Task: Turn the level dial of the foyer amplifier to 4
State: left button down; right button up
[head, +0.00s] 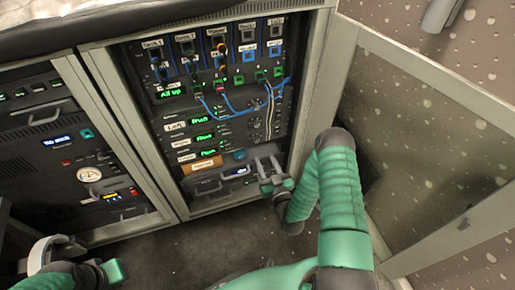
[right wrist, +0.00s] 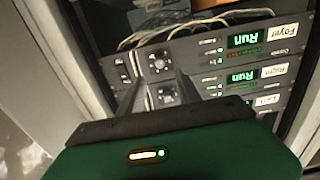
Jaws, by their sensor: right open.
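The foyer amplifier (head: 187,157) is the lowest of three similar units in the open rack, with a green "Run" display. Its round dial (head: 254,137) is at its right end. In the right wrist view, the picture is turned over, so the Foyer label (right wrist: 283,33) is at the top and the dial (right wrist: 158,62) is left of it. Its pointer setting is too small to read. My right gripper (head: 268,168) is open and empty, just below and in front of the dial. Its fingers (right wrist: 156,85) point toward the dials, apart from them. My left gripper (head: 112,271) is low at the left; its fingers are unclear.
The right amplifier's dial (right wrist: 167,95) sits close by the foyer dial. Blue and white cables (head: 240,105) hang in the rack. An open door (head: 400,130) stands at the right. A second rack (head: 50,150) with a gauge is at the left.

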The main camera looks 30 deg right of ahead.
aim_at(257, 142)
jog(key=b+x, duration=0.2)
jog(key=x, duration=0.5)
jog(key=shift+w+d+f, duration=0.1)
jog(key=shift+w+f, duration=0.05)
jog(key=shift+w, duration=0.15)
jog(key=shift+w+d+b, duration=0.1)
jog(key=shift+w+b, duration=0.2)
jog(key=shift+w, duration=0.2)
grip_shut()
